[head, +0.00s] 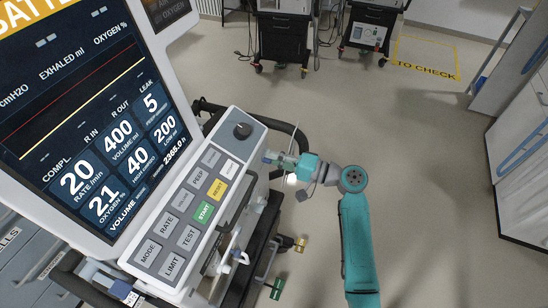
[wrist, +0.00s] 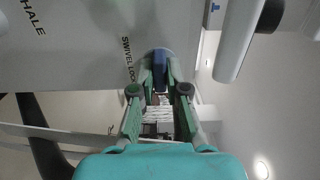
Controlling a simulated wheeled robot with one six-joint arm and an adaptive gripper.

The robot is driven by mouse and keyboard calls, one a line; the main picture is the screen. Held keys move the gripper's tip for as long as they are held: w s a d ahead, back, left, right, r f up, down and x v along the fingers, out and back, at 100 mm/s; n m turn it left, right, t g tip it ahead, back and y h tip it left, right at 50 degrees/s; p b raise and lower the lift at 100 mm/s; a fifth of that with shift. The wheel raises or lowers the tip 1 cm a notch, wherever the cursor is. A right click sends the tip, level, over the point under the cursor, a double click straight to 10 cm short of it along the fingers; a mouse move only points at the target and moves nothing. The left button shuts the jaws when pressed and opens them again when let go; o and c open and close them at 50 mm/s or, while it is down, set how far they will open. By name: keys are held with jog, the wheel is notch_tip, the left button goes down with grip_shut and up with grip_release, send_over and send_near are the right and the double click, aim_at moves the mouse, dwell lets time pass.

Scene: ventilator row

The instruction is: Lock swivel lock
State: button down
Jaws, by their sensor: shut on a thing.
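The swivel lock (wrist: 159,60) is a small dark blue piece on the ventilator's grey side, beside printed text that reads "SWIVEL LOC" before it is cut off. My gripper (wrist: 160,78) has its green fingers closed on both sides of this blue piece. In the head view my gripper (head: 283,160) reaches the right side of the ventilator (head: 240,124), just below the black knob. The swivel lock itself is hard to make out in the head view.
The ventilator's lit screen (head: 85,110) and button panel (head: 195,200) fill the left. A dark rail (head: 290,130) runs near my gripper. Two wheeled machines stand at the back. A white cabinet (head: 520,150) is at the right. The floor between is clear.

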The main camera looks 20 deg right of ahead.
dwell(0.4)
jog(key=c, duration=1.2)
grip_release()
jog(key=shift+s+d, duration=0.1)
jog(key=v, duration=1.1)
jog(key=shift+s+d, duration=0.25)
jog(key=shift+d, duration=0.05)
